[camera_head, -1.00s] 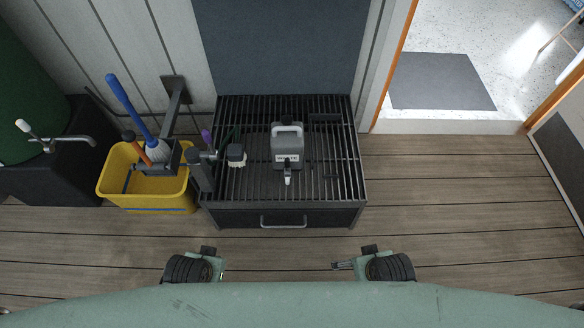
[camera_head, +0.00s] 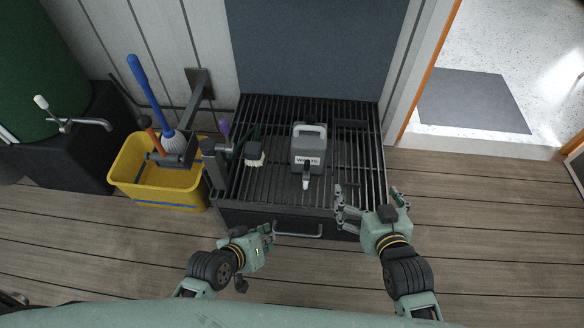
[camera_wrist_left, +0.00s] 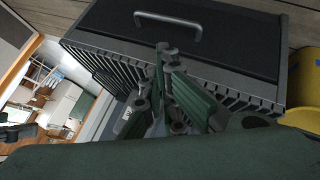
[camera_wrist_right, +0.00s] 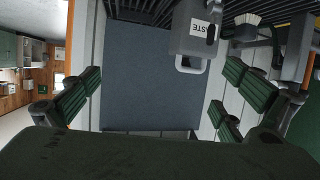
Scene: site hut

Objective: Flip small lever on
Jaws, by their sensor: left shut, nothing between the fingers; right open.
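A grey container with a white label (camera_head: 309,142) stands on the slatted rack, a small tap with a white tip (camera_head: 306,183) on its front. A second tap at the far left has a white-tipped lever (camera_head: 41,102) standing up at a slant. I cannot tell which is the small lever or its setting. My left gripper (camera_head: 268,234) is shut and empty, low in front of the rack's drawer. My right gripper (camera_head: 369,199) is open and empty at the rack's front right corner. The container also shows upside down in the right wrist view (camera_wrist_right: 192,45).
The slatted rack (camera_head: 350,170) has a drawer with a bar handle (camera_head: 298,233). A small brush (camera_head: 254,153) lies left of the container. A yellow bucket (camera_head: 160,190) with long-handled brushes stands left of the rack. Open wooden floor (camera_head: 490,230) lies to the right.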

